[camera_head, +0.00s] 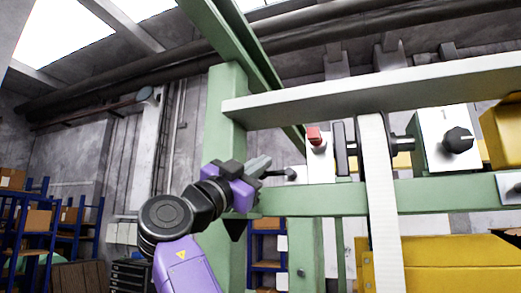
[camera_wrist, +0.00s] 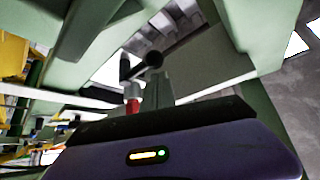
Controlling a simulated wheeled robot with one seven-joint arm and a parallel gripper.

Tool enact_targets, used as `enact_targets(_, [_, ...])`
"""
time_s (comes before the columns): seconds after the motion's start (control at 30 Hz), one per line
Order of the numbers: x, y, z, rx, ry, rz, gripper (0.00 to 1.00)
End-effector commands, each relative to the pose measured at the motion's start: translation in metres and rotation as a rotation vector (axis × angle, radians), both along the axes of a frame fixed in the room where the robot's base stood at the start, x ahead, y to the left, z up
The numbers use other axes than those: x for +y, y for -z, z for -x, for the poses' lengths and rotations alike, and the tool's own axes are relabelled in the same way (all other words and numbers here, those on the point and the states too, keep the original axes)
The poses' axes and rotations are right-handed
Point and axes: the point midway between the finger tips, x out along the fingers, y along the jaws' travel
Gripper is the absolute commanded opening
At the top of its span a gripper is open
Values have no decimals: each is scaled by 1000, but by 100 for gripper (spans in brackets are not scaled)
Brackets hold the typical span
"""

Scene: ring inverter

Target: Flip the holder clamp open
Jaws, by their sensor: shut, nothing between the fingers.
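A dark lever with a round knob (camera_head: 291,174) sticks out to the left from a white block (camera_head: 320,165) with a red part (camera_head: 313,136) on top. I take this lever to be the holder clamp's handle; its hinge is not clear. My gripper (camera_head: 262,166) is shut and empty, its grey fingers just left of the knob in the head view. In the wrist view the dark knob (camera_wrist: 153,59) shows just beyond the fingertips (camera_wrist: 158,78), with the red part (camera_wrist: 132,106) to the left. I cannot tell whether the fingers touch the knob.
A green post (camera_head: 222,120) stands right behind my gripper, and a green rail (camera_head: 410,192) runs to the right. A pale beam (camera_head: 350,95) crosses above. A white belt (camera_head: 380,200) hangs right of the block, beside a box with a black dial (camera_head: 458,140).

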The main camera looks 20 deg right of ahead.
Motion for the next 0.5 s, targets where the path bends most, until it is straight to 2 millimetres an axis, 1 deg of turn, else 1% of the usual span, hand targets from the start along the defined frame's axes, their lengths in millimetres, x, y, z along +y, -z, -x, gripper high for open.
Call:
enact_targets(0.17, [2,6,-4,-1,0,1,0])
enact_targets(0.5, [1,7,-4,0,0,2,0])
